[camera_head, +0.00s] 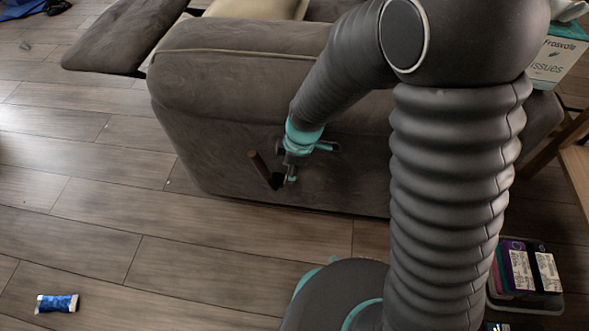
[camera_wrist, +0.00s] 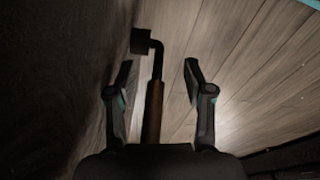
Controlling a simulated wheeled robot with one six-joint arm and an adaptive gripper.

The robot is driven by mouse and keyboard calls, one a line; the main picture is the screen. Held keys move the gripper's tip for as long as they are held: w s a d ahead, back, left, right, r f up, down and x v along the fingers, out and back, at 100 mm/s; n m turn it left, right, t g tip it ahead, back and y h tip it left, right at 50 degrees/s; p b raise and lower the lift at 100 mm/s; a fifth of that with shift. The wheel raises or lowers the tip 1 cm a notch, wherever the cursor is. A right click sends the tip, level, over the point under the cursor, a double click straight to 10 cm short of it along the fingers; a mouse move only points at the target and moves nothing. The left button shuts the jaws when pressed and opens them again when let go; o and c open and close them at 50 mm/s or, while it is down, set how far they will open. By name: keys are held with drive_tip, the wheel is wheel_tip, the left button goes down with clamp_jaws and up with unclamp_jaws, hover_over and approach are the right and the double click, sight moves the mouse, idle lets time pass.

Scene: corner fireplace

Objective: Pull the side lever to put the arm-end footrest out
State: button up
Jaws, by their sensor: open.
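The grey recliner (camera_head: 215,85) stands with its side towards me in the head view. A padded footrest panel (camera_head: 120,35) sticks out from its left end, above the floor. The side lever (camera_head: 262,168) has a brown grip and a dark bent rod, and it slants up to the left from its pivot low on the side panel. My gripper (camera_head: 288,178) is at the lever's pivot end. In the wrist view the lever (camera_wrist: 153,110) lies between the two open fingers of my gripper (camera_wrist: 157,75), with a gap on both sides. Its grip's near end is hidden by the gripper body.
A blue packet (camera_head: 57,303) lies on the wooden floor at lower left. A bin with colourful cases (camera_head: 525,268) stands at lower right, below a wooden piece of furniture (camera_head: 578,165). A tissue box (camera_head: 557,55) is at upper right. The floor left of the recliner is mostly clear.

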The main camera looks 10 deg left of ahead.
wheel_tip(320, 180, up, 11)
drive_tip(key=d, duration=0.2)
drive_tip(key=shift+d+r, duration=0.15)
drive_tip(key=shift+s, duration=0.1)
idle(0.5)
